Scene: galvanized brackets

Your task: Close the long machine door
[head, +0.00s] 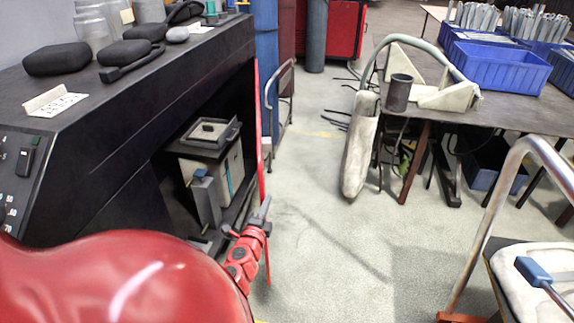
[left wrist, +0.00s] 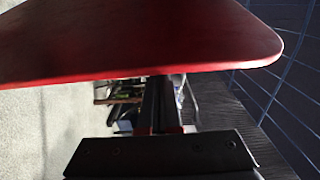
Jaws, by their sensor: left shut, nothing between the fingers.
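The long machine door (head: 259,130) is red and shows almost edge-on in the head view, as a thin upright strip. It stands open at the far end of the black machine's front opening. My left gripper (head: 264,206) is low beside the door, with its fingers shut and empty. In the left wrist view, a red panel (left wrist: 130,40), apparently the door, fills the top, and my left gripper (left wrist: 163,85) points toward its lower edge. I cannot tell whether they touch. My right gripper is out of view.
The black machine (head: 130,110) stands at left, with a boxed fixture (head: 208,135) inside its opening. A workbench (head: 500,110) with blue bins (head: 505,67) stands at right. A cart with a metal handle (head: 490,220) is at lower right. The floor (head: 320,230) between is clear.

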